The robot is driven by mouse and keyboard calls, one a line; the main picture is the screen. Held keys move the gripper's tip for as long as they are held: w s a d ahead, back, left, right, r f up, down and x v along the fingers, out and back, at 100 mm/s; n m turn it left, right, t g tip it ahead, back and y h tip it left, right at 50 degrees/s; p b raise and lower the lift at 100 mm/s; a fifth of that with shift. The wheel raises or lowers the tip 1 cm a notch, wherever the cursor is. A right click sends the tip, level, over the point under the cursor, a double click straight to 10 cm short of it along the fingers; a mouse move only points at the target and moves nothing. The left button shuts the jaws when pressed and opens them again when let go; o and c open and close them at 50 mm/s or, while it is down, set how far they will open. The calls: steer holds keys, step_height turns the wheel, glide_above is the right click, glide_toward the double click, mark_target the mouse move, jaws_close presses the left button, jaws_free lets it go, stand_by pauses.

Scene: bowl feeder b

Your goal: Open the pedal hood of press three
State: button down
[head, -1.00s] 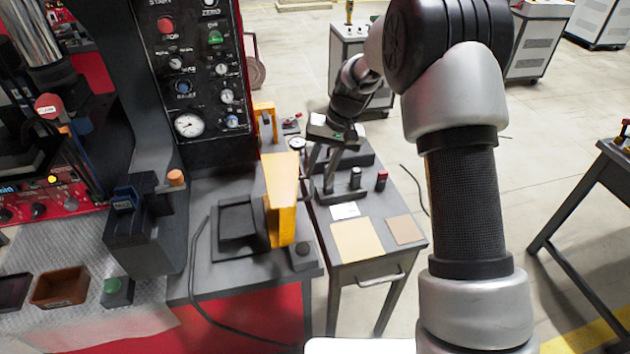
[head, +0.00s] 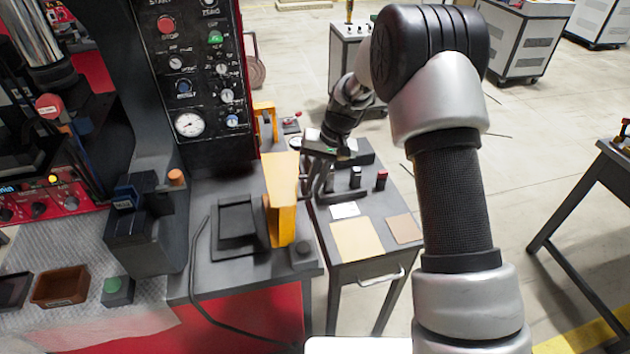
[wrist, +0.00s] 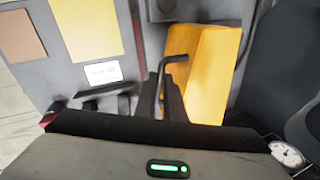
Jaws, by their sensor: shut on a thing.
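The yellow hood (head: 281,195) stands on the grey bench beside the press's control panel. It also fills the upper right of the wrist view (wrist: 202,72). My gripper (head: 313,184) is at the hood's right side in the head view. In the wrist view my gripper (wrist: 161,98) is shut on a dark bent handle (wrist: 175,59) that lies along the hood's edge. The fingers partly hide the handle, and its joint with the hood is not clear. No pedal can be made out under the hood, and I see no readable press number.
A black open-topped box (head: 238,228) sits left of the hood. The control panel (head: 196,75) rises behind. Open floor lies beyond the table.

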mark_target(288, 185)
steer(key=shift+a+r, duration=0.1)
steer(key=shift+s+a+r, duration=0.1)
steer(key=shift+a+r, duration=0.15)
steer(key=shift+a, duration=0.05)
steer(key=shift+t+h, duration=0.5)
steer(key=shift+h, duration=0.1)
steer(key=a+r, duration=0.1)
steer(key=s+a+r, duration=0.1)
steer(key=a, duration=0.1)
steer(key=a+r, duration=0.1)
steer(key=a, duration=0.1)
steer(key=shift+s+a+r, duration=0.1)
steer(key=shift+s+a, duration=0.1)
steer(key=shift+s, duration=0.15)
steer(key=c, duration=1.8)
jaws_free()
steer(key=shift+w, duration=0.1)
steer(key=shift+c, duration=0.2)
steer(key=s+d+r, duration=0.1)
steer(key=d+r, duration=0.2)
steer(key=r, duration=1.4)
steer(key=shift+s, duration=0.2)
